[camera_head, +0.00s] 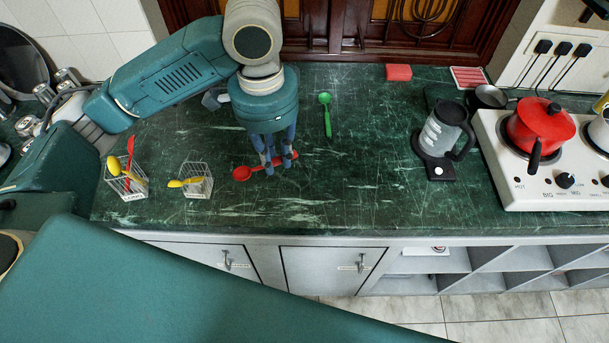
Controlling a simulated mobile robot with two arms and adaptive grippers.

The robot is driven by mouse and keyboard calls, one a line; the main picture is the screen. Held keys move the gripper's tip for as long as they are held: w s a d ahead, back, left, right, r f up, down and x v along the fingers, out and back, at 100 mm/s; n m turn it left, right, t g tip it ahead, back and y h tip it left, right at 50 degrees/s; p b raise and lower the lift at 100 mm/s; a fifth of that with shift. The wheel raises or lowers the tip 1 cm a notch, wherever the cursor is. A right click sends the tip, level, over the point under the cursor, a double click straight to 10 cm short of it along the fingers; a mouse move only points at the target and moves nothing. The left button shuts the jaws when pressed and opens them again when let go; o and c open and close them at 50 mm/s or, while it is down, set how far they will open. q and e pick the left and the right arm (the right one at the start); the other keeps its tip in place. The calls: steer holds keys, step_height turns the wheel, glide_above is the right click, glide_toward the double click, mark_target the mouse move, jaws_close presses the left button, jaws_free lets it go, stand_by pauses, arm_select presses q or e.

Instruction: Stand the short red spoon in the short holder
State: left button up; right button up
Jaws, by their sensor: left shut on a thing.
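A red spoon (242,173) is at the middle of the green counter. My left gripper (277,163) comes down from above and is shut on its handle. The bowl points left and the handle end shows to the right of the fingers. I cannot tell whether the spoon lies on the counter or is just above it. The short wire holder (196,190) stands to the left, with a yellow spoon (184,183) leaning in it. My right gripper is not in view.
A taller wire holder (133,192) with a yellow and a red utensil stands further left. A green spoon (327,115) lies behind and right. A blender-like jug (440,135), a stove (540,180) and a red pot (542,124) are at right. The counter's right middle is clear.

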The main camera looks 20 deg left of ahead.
arm_select(q)
steer(key=w+d+m+p, duration=0.1)
steer(key=w+m, duration=0.3)
steer(key=m, duration=0.8)
steer(key=w+d+m+p, duration=0.1)
steer(key=w+m, duration=0.4)
steer(key=m, duration=0.7)
steer(key=shift+w+f+p, duration=0.15)
steer(key=shift+f+p, duration=0.2)
steer(key=shift+p, duration=0.2)
steer(key=shift+f, duration=0.1)
steer(key=p, duration=0.3)
glide_above(301, 186)
step_height(301, 186, down, 16)
steer(key=shift+w+r, duration=0.1)
step_height(301, 186, down, 3)
steer(key=shift+p, duration=0.55)
steer(key=shift+f, duration=0.3)
steer(key=shift+f, duration=0.1)
